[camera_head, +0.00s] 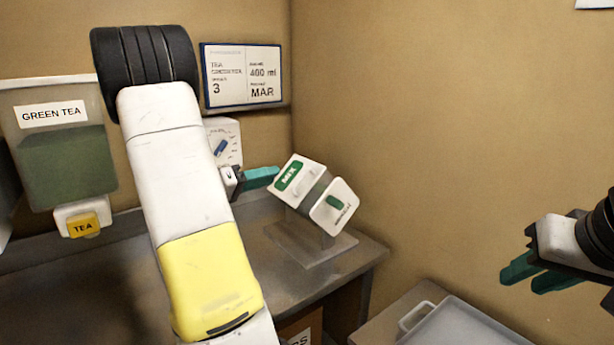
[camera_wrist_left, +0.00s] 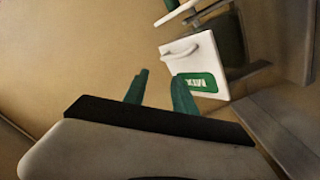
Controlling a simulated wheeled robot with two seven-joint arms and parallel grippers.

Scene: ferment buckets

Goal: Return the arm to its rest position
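My left arm (camera_head: 180,190) reaches up through the left half of the head view, with its white and yellow links in front of the table. My left gripper (camera_head: 266,177) has teal fingers that point right, towards the stand with the MIX panel (camera_head: 289,175). In the left wrist view my left gripper (camera_wrist_left: 158,88) shows two fingers apart with nothing between them, and the MIX panel (camera_wrist_left: 195,62) is beyond them to the right. My right gripper (camera_head: 520,282) is at the right edge, its two teal fingers apart and empty.
A GREEN TEA dispenser (camera_head: 66,160) with a yellow TEA tap (camera_head: 83,225) is at the left. A sign (camera_head: 242,75) and a dial box (camera_head: 224,140) are on the wall. A grey tray (camera_head: 465,325) is at the lower right. The table (camera_head: 90,295) has bare room in front.

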